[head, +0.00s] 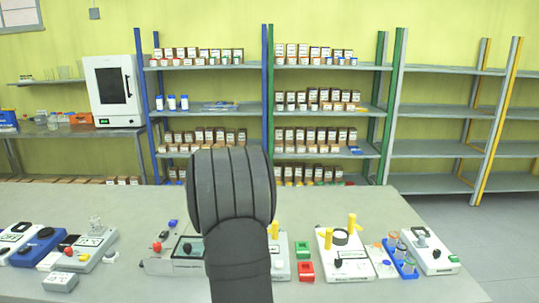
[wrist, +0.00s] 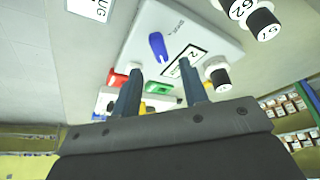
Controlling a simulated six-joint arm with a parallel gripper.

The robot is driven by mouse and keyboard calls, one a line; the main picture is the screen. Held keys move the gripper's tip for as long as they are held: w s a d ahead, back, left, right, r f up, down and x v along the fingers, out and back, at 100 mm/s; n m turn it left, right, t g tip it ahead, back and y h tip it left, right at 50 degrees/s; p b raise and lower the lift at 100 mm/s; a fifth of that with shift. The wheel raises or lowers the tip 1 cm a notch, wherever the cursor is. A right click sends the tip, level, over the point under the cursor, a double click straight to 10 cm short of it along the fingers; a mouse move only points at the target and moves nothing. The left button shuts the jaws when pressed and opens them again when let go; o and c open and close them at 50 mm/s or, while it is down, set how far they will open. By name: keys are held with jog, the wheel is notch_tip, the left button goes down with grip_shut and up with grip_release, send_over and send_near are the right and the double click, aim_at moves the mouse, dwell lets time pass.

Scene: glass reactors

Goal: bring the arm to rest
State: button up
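My gripper (wrist: 159,66) shows in the wrist view with its two dark fingers spread apart and nothing held between them. Beyond the fingers is a white device (wrist: 190,18) with a blue knob (wrist: 158,47) and a printed label. A green part (wrist: 165,87) and a red part (wrist: 117,79) show near the fingers. They look apart from the gripper, though the distance is hard to tell. In the head view my dark arm stands upright in the middle and hides part of the table; the gripper's fingers cannot be seen there.
In the head view the grey table (head: 400,203) carries several devices along its front. A white device with yellow posts (head: 343,268), a blue vial rack (head: 404,262) and green and red blocks (head: 305,271) stand right of my arm. Shelves (head: 207,107) with boxes stand behind. The table's back strip is clear.

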jog(key=x, duration=0.5)
jog(key=shift+f, duration=0.15)
